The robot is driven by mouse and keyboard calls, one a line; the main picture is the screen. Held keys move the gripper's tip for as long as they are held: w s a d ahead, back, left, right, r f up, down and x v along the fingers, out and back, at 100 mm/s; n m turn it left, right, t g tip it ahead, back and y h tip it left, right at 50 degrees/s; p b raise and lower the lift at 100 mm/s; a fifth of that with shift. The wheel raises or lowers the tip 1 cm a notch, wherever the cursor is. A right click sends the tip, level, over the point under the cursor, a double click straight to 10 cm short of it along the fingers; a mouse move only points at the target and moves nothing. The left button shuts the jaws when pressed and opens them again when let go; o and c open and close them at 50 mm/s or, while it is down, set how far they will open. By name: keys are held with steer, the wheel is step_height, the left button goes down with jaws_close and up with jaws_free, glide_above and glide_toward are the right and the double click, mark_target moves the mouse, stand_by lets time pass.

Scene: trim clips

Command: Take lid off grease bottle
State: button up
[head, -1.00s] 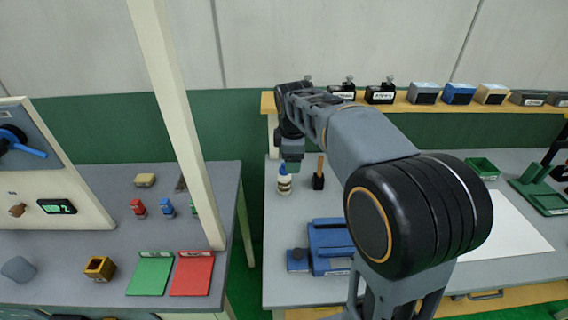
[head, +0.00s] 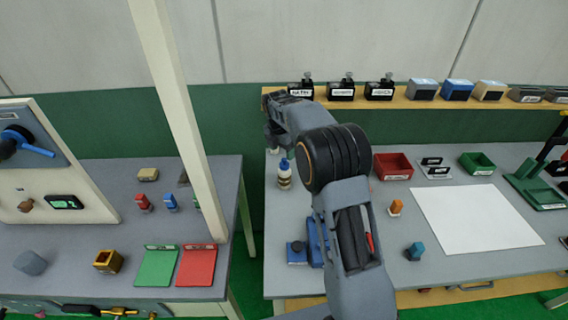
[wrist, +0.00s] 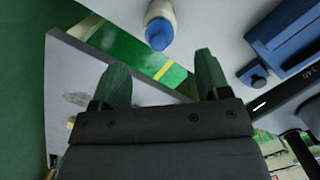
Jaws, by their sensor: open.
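The grease bottle (head: 284,180) stands upright at the left edge of the right table in the head view. It has a white body with a dark label and a blue lid (head: 284,165) on top. In the wrist view the bottle (wrist: 160,12) is at the top, with its blue lid (wrist: 160,34) pointing toward me. My gripper (wrist: 160,78) is open, its two green fingers apart with nothing between them. The lid lies beyond the fingertips, between their directions but not touching.
A blue fixture (head: 316,240) with a small blue block (head: 297,250) stands on the table nearer me; the fixture also shows in the wrist view (wrist: 290,38). A shelf (head: 430,104) runs behind. The left table (head: 215,270) is across a gap with green floor.

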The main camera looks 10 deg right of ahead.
mark_target(284, 159)
steer(key=shift+w+d+f+p, duration=0.15)
steer(key=shift+f+p, duration=0.3)
steer(key=shift+f, duration=1.2)
steer(key=shift+w+d+f+p, duration=0.15)
steer(key=shift+f+p, duration=0.3)
steer(key=shift+f, duration=1.2)
steer(key=shift+c, duration=0.3)
steer(key=c, duration=0.9)
